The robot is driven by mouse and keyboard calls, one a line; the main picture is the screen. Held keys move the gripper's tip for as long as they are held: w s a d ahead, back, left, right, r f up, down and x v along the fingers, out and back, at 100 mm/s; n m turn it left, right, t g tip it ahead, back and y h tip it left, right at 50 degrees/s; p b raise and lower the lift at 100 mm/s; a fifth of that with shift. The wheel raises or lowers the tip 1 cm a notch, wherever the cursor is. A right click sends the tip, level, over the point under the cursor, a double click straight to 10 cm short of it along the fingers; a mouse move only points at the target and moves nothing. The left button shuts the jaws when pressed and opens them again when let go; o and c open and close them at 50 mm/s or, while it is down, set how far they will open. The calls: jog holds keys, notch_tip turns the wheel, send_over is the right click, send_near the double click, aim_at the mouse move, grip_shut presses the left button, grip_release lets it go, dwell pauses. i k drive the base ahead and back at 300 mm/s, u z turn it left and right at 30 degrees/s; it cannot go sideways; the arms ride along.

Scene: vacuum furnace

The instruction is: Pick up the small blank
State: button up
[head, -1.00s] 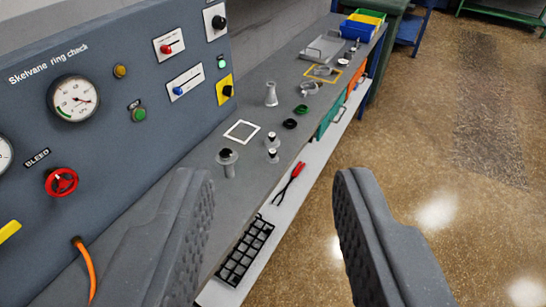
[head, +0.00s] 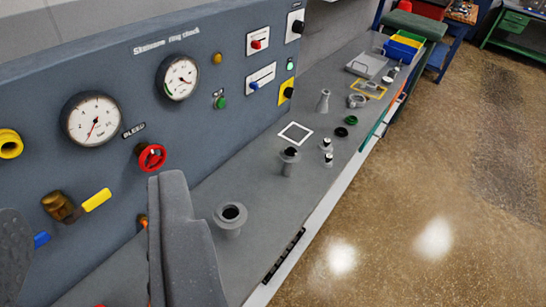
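Two small pale pieces with dark bands, a far one (head: 326,144) and a near one (head: 328,160), stand upright near the bench's front edge. I cannot tell for sure which piece is the small blank. A grey flanged piece with a dark top (head: 289,160) stands to their left, and a larger flanged tube with an open bore (head: 230,218) stands nearer. My gripper (head: 100,250) is open and empty at the lower left, in front of the panel. Its fingers are apart, the left one cut off by the picture edge. All these pieces are apart from the fingers.
The gauge panel (head: 130,60) rises along the left, with a red handwheel (head: 151,157) and a yellow-handled valve (head: 96,200). A white square outline (head: 295,133), cone (head: 323,100), black ring (head: 341,132) and green ring (head: 351,120) are on the bench. Floor at right is clear.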

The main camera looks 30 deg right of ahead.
aim_at(326, 162)
jog(key=u, duration=2.5)
jog(key=k, duration=1.65)
jog(key=z, duration=2.05)
jog(key=i, duration=1)
jog(key=z, duration=0.05)
